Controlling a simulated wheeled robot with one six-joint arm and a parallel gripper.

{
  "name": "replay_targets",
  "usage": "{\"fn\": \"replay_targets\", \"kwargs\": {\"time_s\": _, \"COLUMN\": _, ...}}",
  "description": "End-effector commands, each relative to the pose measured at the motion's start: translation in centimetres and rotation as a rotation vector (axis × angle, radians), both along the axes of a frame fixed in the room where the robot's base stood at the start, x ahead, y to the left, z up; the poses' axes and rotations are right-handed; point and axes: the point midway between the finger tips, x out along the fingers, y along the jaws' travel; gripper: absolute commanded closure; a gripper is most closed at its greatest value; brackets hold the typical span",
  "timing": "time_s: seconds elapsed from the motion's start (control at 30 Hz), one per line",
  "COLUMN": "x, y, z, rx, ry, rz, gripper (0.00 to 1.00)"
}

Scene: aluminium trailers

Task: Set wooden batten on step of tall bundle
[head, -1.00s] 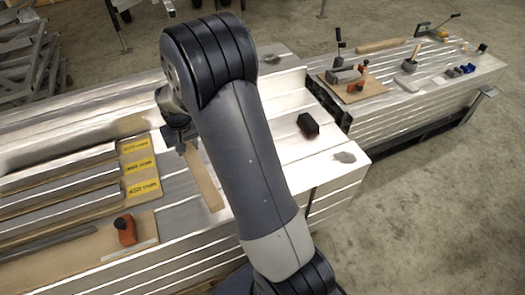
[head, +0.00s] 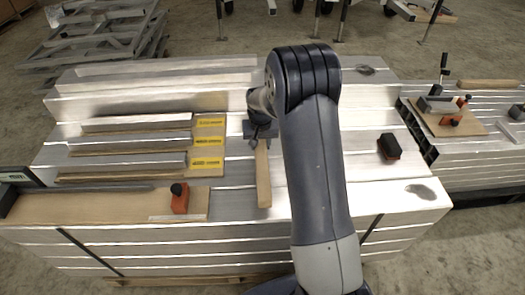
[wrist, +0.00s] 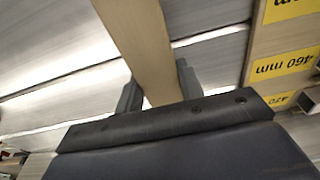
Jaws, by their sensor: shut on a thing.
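A light wooden batten (head: 264,178) hangs from my gripper (head: 258,138) in the head view, its free end pointing toward the front of the large aluminium bundle (head: 285,190). In the wrist view my gripper (wrist: 160,90) is shut on the batten (wrist: 138,40), one dark finger on each side. The bundle rises at the back in a higher level with a ledge (head: 150,103). The batten is over the bundle's silver planks; I cannot tell whether it touches them. My arm hides part of the bundle's middle.
Yellow-labelled boards (head: 207,142) lie left of the batten. An orange-and-black tool (head: 180,198) stands on a board at the front left. A black-and-red block (head: 389,147) sits right of my arm. A lower bundle at right carries a tool board (head: 445,125). Bare planks lie around the block.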

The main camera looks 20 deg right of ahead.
Motion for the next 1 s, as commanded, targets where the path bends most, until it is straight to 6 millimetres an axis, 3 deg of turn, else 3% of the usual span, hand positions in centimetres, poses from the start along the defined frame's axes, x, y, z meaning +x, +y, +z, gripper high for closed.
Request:
{"fn": "replay_targets", "kwargs": {"time_s": 0.27, "x": 0.0, "y": 0.0, "z": -3.4, "rx": 0.000, "ry": 0.001, "rz": 0.000, "gripper": 0.98}}
{"fn": "replay_targets", "kwargs": {"time_s": 0.63, "x": 0.0, "y": 0.0, "z": -3.9, "rx": 0.000, "ry": -0.002, "rz": 0.000, "gripper": 0.98}}
{"fn": "replay_targets", "kwargs": {"time_s": 0.67, "x": 0.0, "y": 0.0, "z": -3.8, "rx": 0.000, "ry": 0.000, "rz": 0.000, "gripper": 0.61}}
{"fn": "replay_targets", "kwargs": {"time_s": 0.9, "x": 0.0, "y": 0.0, "z": -3.8, "rx": 0.000, "ry": 0.000, "rz": 0.000, "gripper": 0.42}}
{"fn": "replay_targets", "kwargs": {"time_s": 1.0, "x": 0.0, "y": 0.0, "z": -3.8, "rx": 0.000, "ry": 0.000, "rz": 0.000, "gripper": 0.42}}
